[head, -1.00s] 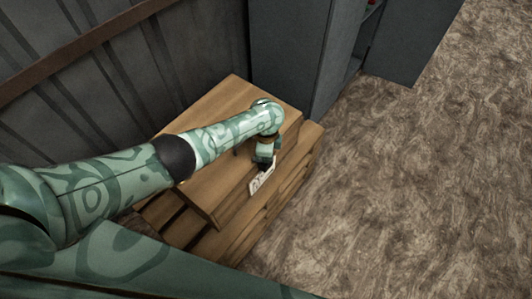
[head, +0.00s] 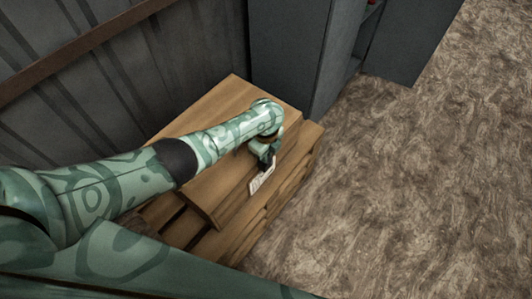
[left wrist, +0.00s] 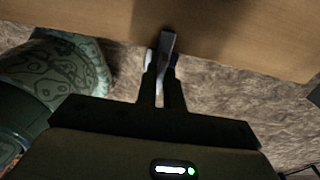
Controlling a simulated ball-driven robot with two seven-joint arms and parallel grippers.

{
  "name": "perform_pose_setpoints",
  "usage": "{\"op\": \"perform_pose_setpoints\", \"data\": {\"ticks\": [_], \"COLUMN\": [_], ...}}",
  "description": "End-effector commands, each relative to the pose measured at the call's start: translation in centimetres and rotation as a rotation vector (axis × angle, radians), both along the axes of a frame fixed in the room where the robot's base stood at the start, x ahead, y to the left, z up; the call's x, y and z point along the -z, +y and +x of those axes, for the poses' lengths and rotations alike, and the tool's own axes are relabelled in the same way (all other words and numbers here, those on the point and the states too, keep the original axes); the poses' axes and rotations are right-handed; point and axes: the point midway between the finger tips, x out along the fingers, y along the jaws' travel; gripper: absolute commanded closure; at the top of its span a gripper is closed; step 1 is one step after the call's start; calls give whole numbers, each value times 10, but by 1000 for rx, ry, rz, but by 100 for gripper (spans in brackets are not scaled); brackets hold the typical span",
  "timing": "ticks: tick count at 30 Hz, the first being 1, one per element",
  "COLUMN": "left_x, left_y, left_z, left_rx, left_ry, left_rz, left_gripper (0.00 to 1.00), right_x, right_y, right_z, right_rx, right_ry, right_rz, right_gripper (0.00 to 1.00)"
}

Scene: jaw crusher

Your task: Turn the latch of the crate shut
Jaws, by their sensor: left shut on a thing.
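The wooden crate (head: 232,92) stands at the centre of the head view, its lid lying flat on top. My left gripper (head: 268,164) is at the crate's front edge, with the arm reaching over the lid. In the left wrist view, my left gripper (left wrist: 164,68) is shut on a narrow grey metal latch (left wrist: 168,40) beside the wooden edge. The latch is mostly hidden by the gripper in the head view. A white marked plate (head: 262,180) shows on the crate's front just below the fingers. My right gripper is not in view.
A dark ribbed wall with a brown rail (head: 75,47) stands behind the crate at the left. A grey cabinet (head: 290,50) stands close behind the crate. The brown mottled floor (head: 400,190) to the right is clear.

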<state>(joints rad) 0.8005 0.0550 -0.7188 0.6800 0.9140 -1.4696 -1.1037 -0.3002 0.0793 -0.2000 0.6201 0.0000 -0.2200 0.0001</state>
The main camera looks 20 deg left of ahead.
Motion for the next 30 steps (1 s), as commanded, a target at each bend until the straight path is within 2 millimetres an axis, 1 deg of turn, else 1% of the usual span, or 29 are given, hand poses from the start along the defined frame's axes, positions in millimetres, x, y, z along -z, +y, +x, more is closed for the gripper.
{"op": "perform_pose_setpoints", "data": {"ticks": [1, 11, 12, 13, 14, 21, 23, 26, 29, 30], "left_x": [0, 0, 0, 0, 0, 0, -3, -16, -39, -51], "left_y": [-3, -3, -3, -3, -3, -1, -1, -1, -1, -1], "left_z": [-1, -1, -1, -1, -1, 0, 0, 0, 1, 1], "left_rx": [5, 6, 6, 6, 5, 4, 4, 4, 3, 3], "left_ry": [1, 1, 1, 1, 1, 1, 0, -2, -6, -7], "left_rz": [-6, -6, -6, -6, -5, -2, -2, -2, -2, -4], "left_gripper": [100, 100, 80, 72, 69, 69, 69, 69, 69, 69], "right_x": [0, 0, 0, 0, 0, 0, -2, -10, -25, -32], "right_y": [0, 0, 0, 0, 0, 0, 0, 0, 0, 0], "right_z": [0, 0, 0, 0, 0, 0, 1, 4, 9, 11], "right_rx": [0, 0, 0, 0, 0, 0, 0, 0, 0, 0], "right_ry": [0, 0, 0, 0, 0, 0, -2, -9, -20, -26], "right_rz": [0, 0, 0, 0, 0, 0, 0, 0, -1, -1], "right_gripper": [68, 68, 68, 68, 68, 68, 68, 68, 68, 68]}}
